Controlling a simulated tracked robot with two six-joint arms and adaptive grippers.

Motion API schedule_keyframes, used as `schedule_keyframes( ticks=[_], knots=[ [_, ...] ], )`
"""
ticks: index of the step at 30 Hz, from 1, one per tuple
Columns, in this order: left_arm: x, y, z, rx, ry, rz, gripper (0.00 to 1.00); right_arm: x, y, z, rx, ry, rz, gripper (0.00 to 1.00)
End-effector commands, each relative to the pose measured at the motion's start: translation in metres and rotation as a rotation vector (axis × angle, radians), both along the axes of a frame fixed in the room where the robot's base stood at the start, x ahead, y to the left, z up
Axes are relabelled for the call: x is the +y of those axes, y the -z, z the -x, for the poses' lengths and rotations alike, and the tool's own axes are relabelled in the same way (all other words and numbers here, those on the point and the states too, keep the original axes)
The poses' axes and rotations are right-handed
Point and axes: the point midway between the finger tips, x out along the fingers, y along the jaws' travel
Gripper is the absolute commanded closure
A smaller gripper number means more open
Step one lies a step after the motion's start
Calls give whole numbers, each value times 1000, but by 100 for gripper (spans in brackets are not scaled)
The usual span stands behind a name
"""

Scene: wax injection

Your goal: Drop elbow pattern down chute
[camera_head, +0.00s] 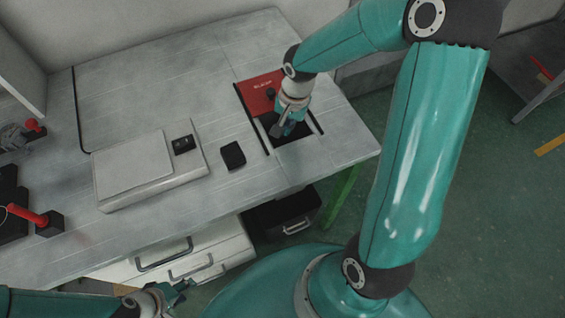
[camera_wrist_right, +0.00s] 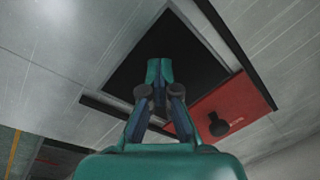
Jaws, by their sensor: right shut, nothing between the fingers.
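The chute opening (camera_head: 307,150) is a dark square in the worktop, with its red sliding cover (camera_head: 258,92) pushed back behind it. My right gripper (camera_head: 281,134) points down over the opening. In the right wrist view the gripper (camera_wrist_right: 160,70) is shut with nothing between its fingers, in front of the dark chute opening (camera_wrist_right: 190,45). The red cover with a black knob (camera_wrist_right: 232,115) shows beside it there. I do not see the elbow pattern in either view. My left gripper (camera_head: 182,291) is low at the bottom left, in front of the drawers; its fingers are too small to judge.
A flat pale device (camera_head: 135,165) with a small black display and a small black block (camera_head: 232,155) lie on the worktop, left of the chute. Red-handled tools (camera_head: 28,215) stand at the left edge. A black bin (camera_head: 285,215) sits below the front edge.

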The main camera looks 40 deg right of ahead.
Motion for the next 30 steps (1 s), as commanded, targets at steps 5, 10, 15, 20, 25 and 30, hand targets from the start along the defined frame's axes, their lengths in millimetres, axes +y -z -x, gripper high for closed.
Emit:
schedule_keyframes(
  ticks=[5, 10, 15, 20, 25, 30],
  knots=[
    [0, -1, 0, 0, 0, 0, 60, 0, 0, 0, 0, 1, 0, 97],
    [0, -1, 0, 0, 0, 0, 60, 0, 0, 0, 0, 1, 0, 73],
    [0, 0, 0, 0, 0, 0, 60, 0, 0, 0, 0, 1, 0, 73],
    [0, -1, 0, 0, 0, 0, 60, -1, -3, 0, -1, 2, 0, 73],
    [0, -1, 0, 0, 0, 0, 60, -2, -20, 1, -4, 3, 2, 73],
    [0, -1, 0, 0, 0, 0, 60, -4, -52, 4, -7, 3, 3, 73]
  ],
)
